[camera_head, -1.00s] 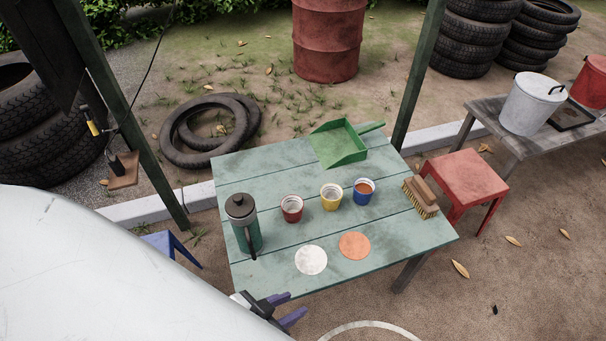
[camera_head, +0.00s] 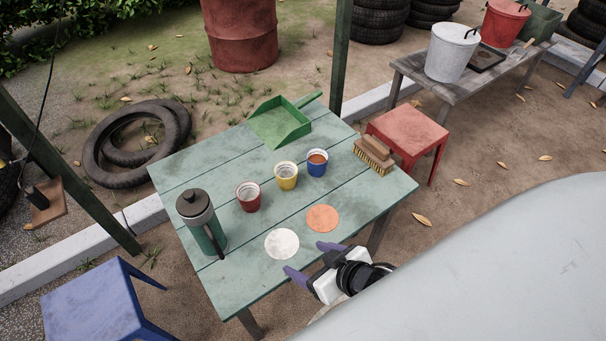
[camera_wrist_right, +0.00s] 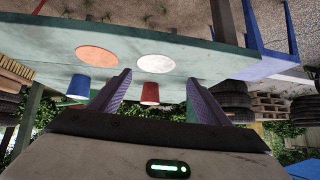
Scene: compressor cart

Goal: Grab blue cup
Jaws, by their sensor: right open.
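The blue cup (camera_head: 317,164) stands upright on the green table (camera_head: 215,285), with brown contents, right of the yellow cup (camera_head: 286,176) and red cup (camera_head: 249,197). My right gripper (camera_head: 308,259) is open and empty at the table's near edge, in front of the white disc (camera_head: 282,244) and orange disc (camera_head: 322,218). The blue cup is beyond it, apart from its fingers. The right wrist view is upside down; there the blue cup (camera_wrist_right: 78,87) lies left of the open fingers (camera_wrist_right: 160,98), and the red cup (camera_wrist_right: 150,93) shows between them. My left gripper is not visible.
A green flask (camera_head: 202,222) stands at the table's left, a brush (camera_head: 374,156) at its right and a green dustpan (camera_head: 280,123) at the back. A red stool (camera_head: 408,136) is right of the table, a blue stool (camera_head: 100,305) at lower left. The table between cups and discs is clear.

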